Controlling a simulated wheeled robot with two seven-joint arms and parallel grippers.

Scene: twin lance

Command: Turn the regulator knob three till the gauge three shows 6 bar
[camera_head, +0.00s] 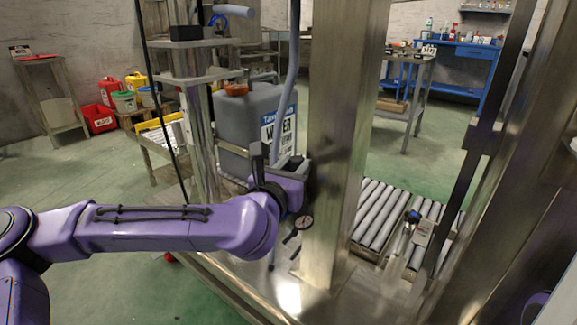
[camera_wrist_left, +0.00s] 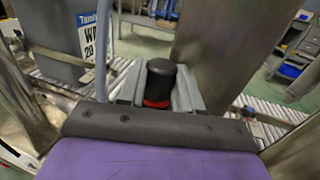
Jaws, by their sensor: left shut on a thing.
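My left gripper (camera_head: 290,168) is up against the steel post (camera_head: 340,130) in the head view. In the left wrist view the gripper (camera_wrist_left: 160,92) is shut on a black regulator knob (camera_wrist_left: 160,78) with a red ring at its base. The knob stands between the two grey fingers. In the head view the hand hides the knob. A small round gauge (camera_head: 304,222) shows just below the hand, by the post; its needle and number are too small to read. I cannot read which number the knob bears. My right gripper is not in view.
A blue-topped fitting (camera_head: 413,216) with a tag stands right of the post by a roller conveyor (camera_head: 375,212). A large grey canister (camera_head: 245,120) stands left behind the hand. A dark upright (camera_head: 490,130) stands at the right.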

